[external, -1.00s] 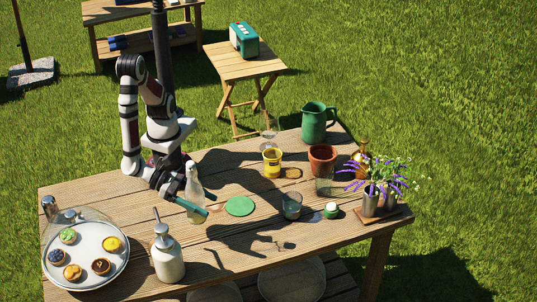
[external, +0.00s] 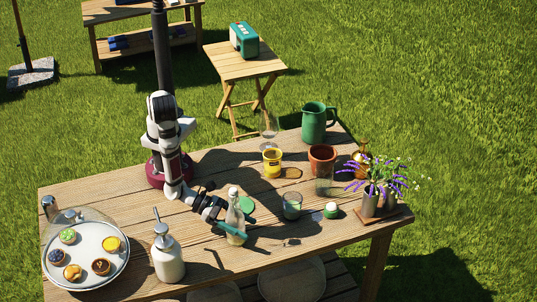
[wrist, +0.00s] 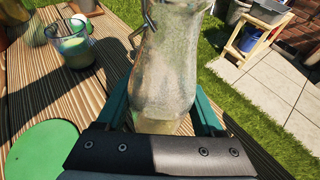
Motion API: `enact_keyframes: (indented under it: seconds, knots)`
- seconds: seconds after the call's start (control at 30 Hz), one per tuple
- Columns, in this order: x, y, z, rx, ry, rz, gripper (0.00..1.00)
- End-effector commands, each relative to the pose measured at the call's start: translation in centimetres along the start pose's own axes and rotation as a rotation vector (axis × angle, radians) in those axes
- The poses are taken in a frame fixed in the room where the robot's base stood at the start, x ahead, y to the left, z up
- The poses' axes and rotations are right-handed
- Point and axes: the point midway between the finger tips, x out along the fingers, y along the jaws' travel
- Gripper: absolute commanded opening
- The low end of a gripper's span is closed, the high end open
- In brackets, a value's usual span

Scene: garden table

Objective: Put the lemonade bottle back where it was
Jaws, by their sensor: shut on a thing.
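The lemonade bottle (external: 236,214) is clear glass with a swing-top neck and a little pale liquid at the bottom. It is upright near the front middle of the table. My gripper (external: 236,228) is shut on its lower part. In the wrist view the bottle (wrist: 165,70) stands between the teal fingers (wrist: 160,110). A gap between the bottle's base and the table cannot be made out. A round green coaster (external: 246,205) lies just behind the bottle, partly hidden by it; it also shows at the lower left of the wrist view (wrist: 48,150).
A glass with green content (external: 292,206) and a small green-and-white jar (external: 331,210) stand right of the bottle. A pump dispenser (external: 168,254) and a domed cake tray (external: 122,270) are at the left.

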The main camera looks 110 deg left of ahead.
Motion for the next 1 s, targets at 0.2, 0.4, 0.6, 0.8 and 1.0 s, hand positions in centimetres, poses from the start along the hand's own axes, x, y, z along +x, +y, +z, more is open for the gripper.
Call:
enact_keyframes:
  seconds: [0.2,0.4,0.6,0.8,1.0]
  knots:
    - [0.1,0.0,-0.1,-0.002,-0.002,0.000,0.00]
    - [0.1,0.0,-0.4,-0.001,-0.001,0.000,0.78]
    - [0.1,0.0,-0.4,-0.001,-0.001,0.000,0.99]
    - [0.1,0.0,-0.3,-0.002,-0.002,0.000,0.99]
    - [-3.0,-0.2,-0.1,0.002,-0.001,-0.006,0.99]
